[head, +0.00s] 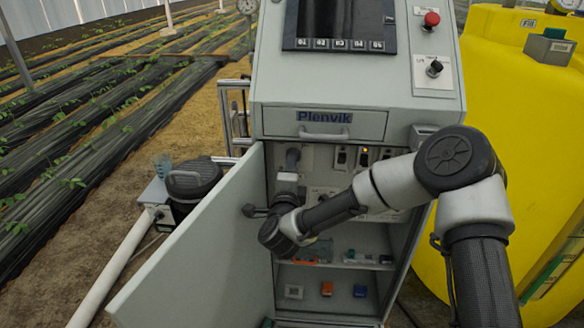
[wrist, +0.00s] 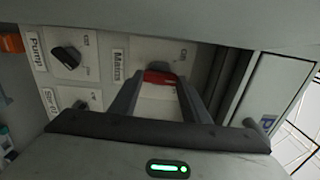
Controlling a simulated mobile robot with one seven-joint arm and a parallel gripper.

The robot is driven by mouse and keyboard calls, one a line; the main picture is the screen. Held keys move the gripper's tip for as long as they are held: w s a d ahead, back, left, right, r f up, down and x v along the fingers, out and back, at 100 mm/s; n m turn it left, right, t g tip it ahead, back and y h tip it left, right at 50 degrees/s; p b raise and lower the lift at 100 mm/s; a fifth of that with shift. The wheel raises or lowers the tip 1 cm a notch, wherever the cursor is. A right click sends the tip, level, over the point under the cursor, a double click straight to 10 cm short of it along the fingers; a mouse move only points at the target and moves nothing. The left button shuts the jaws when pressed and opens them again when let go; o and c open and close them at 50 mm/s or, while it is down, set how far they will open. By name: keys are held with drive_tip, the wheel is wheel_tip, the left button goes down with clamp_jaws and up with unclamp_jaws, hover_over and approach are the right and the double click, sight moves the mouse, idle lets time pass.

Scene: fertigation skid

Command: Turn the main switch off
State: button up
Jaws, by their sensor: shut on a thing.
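The main switch (wrist: 160,77) is a red handle on a pale plate beside the label "Mains" in the wrist view. Its visible red part lies crosswise to the label's lettering. My gripper (wrist: 158,84) has one finger on each side of it and is shut on it. In the head view my gripper (head: 291,160) reaches up inside the open cabinet (head: 262,86), at the upper left of its inner panel. The switch itself is hidden there behind my gripper.
Black Pump (wrist: 66,57) and Stir (wrist: 80,105) knobs sit beside the main switch. The cabinet door (head: 200,245) stands open on the left. A drawer (head: 325,124) is above the opening; small parts lie on shelves below. A yellow tank (head: 500,110) stands right.

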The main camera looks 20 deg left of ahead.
drive_tip(key=shift+r+n+b, duration=0.1)
drive_tip(key=shift+n+b, duration=1.8)
drive_tip(key=shift+n, duration=2.7)
drive_tip(key=o, duration=1)
drive_tip(key=shift+o, duration=0.2)
drive_tip(key=v, duration=1.7)
drive_tip(key=shift+s+p, duration=0.15)
drive_tip(key=shift+p, duration=0.2)
drive_tip(key=shift+d, duration=0.1)
